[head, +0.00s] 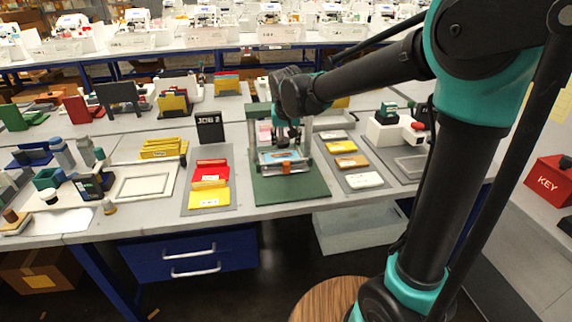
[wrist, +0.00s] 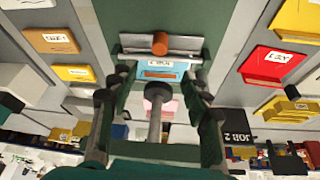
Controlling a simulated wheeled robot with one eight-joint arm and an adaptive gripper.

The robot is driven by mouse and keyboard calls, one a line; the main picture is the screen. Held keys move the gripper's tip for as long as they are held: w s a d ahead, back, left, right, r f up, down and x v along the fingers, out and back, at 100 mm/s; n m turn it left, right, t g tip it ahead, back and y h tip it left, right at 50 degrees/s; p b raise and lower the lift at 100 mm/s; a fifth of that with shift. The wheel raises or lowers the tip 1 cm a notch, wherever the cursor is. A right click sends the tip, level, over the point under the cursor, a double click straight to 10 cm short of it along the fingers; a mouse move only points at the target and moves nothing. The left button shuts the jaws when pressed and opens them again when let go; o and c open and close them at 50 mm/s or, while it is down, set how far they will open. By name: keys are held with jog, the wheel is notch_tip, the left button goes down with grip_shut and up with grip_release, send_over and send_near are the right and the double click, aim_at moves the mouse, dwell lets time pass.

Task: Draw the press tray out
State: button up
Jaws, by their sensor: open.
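The press stands on a green base (head: 290,188) at the middle of the table. Its tray (head: 267,158) is at the front, holding a light blue card, with an orange knob (head: 288,166) on its front edge. In the wrist view the tray (wrist: 190,57) shows as a grey frame, with the orange knob (wrist: 160,43) near the top and the blue card (wrist: 172,68) below. My gripper (head: 288,137) hangs over the press. In the wrist view its open fingers (wrist: 160,80) stand either side of the card, apart from the knob. A dark round-headed rod (wrist: 157,92) shows between them. My arm hides the press's upper part.
Left of the press lie a red card (head: 210,172) and a yellow card (head: 208,196), with a black "JOB 2" sign (head: 210,127) behind. Right is a grey strip with several blocks, including a white one (head: 364,180). The green base is bare in front of the tray.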

aim_at(286, 163)
jog(key=x, duration=1.4)
jog(key=shift+d+f, duration=0.1)
jog(key=shift+f, duration=0.05)
grip_shut()
jog(key=shift+s, duration=0.1)
